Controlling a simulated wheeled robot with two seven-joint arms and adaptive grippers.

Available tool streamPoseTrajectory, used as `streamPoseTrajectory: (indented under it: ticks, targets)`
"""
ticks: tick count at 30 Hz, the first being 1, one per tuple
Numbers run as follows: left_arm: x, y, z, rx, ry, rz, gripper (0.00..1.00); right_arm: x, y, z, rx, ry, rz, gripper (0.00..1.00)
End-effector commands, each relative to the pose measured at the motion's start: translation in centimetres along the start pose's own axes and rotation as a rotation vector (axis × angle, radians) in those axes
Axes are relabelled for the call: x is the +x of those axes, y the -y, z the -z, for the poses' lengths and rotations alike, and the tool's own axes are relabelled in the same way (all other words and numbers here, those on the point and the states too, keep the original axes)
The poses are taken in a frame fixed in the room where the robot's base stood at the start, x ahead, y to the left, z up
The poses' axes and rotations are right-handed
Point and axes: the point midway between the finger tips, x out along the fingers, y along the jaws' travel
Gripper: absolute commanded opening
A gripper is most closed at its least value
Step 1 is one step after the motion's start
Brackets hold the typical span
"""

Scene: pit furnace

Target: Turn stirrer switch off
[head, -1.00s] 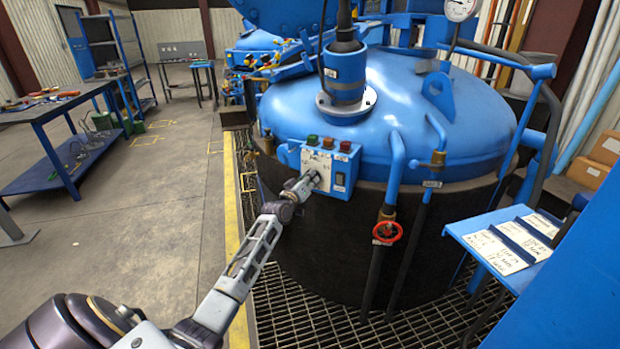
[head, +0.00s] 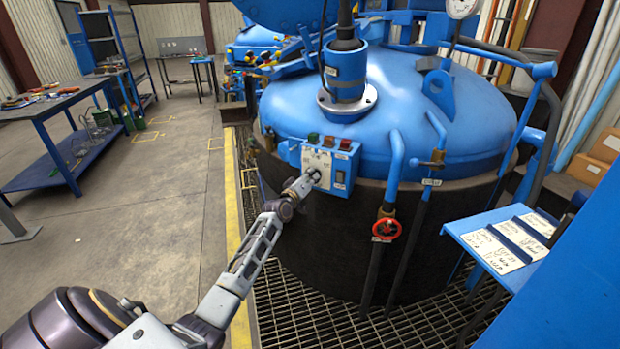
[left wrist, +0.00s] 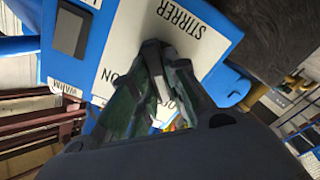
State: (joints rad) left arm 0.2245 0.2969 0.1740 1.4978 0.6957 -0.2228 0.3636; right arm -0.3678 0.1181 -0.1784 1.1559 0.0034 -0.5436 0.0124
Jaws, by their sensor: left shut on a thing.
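The blue control box (head: 341,183) is on the front of the blue furnace vessel, with several coloured buttons on top and a white label plate. In the left wrist view its plate (left wrist: 118,40) reads "STIRRER", with "ON" partly visible. My left gripper (head: 313,174) is at the plate. In the left wrist view its fingers (left wrist: 155,62) are closed together around the stirrer switch, which is mostly hidden between them, so its position cannot be read. A dark rocker (left wrist: 72,30) sits beside the label. My right gripper is not in view.
A red valve wheel (head: 386,229) and blue pipes stand right of the box. A blue stand (head: 470,222) with labelled cards is at the right. A workbench (head: 40,112) stands at the left. The floor between is clear.

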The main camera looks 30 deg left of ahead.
Motion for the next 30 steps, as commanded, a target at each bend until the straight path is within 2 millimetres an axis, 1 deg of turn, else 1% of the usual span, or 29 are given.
streamPoseTrajectory:
  ticks: [1, 2, 6, 7, 20, 26, 30]
  targets:
    - [0.0, 0.0, 0.1, -0.003, -0.002, 0.0, 0.0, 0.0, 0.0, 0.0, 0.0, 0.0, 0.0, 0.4]
    - [0.0, 0.0, 0.1, -0.003, -0.002, 0.0, 0.17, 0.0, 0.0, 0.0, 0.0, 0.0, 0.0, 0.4]
    - [0.0, 0.0, 0.1, -0.002, -0.001, 0.0, 0.35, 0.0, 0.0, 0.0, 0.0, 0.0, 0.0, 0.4]
    - [0.0, 0.0, 0.1, -0.002, -0.001, 0.0, 0.38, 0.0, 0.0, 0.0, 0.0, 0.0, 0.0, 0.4]
    - [-0.2, 0.0, 0.0, -0.001, 0.0, 0.0, 0.38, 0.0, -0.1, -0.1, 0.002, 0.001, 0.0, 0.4]
    - [-1.0, 0.0, 0.0, -0.001, -0.001, 0.0, 0.38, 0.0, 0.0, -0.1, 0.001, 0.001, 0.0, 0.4]
    - [-2.0, 0.0, -0.1, -0.001, 0.0, -0.001, 0.38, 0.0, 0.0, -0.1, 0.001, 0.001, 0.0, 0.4]
